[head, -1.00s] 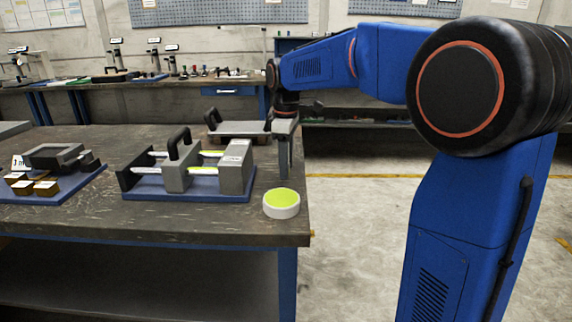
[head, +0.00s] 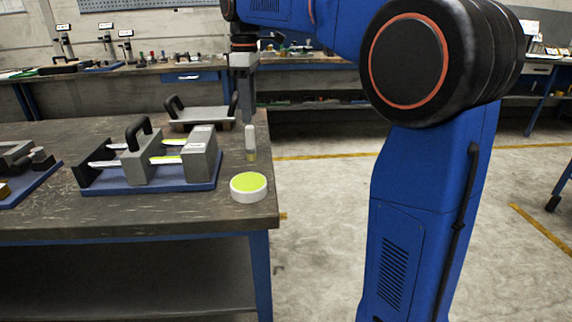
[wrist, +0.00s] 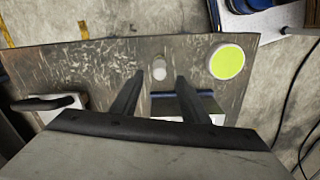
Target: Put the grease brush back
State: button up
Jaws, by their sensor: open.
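The grease brush (head: 251,143) stands upright near the right edge of the workbench, pale above and yellowish toward its foot. I cannot tell whether a holder surrounds its foot. In the wrist view its pale end (wrist: 159,72) shows between and just past the fingertips. My gripper (head: 245,117) is above the brush in the head view, fingers pointing down; in the wrist view the gripper (wrist: 160,82) is open and empty. A white round pot with a yellow-green top (head: 248,186) stands in front of the brush; the pot also shows in the wrist view (wrist: 228,62).
A blue-based fixture (head: 150,187) with rods and grey blocks stands left of the brush. A grey plate with black handles (head: 200,114) lies behind. The bench's right edge (head: 271,170) is close; open floor lies beyond it.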

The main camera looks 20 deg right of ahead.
jog(key=s+d+f+m+t, duration=0.1)
jog(key=s+d+f+m, duration=0.1)
jog(key=s+f+m, duration=0.2)
jog(key=s+d+f+m+t, duration=0.2)
jog(key=s+f+m, duration=0.2)
jog(key=s+f, duration=0.6)
jog(key=s+d+f+m+t, duration=0.1)
jog(key=s+f+m, duration=0.3)
jog(key=s, duration=1.5)
notch_tip(320, 180, down, 4)
jog(key=shift+s+d+t, duration=0.15)
jog(key=shift+d+t, duration=0.25)
jog(key=shift+d, duration=0.5)
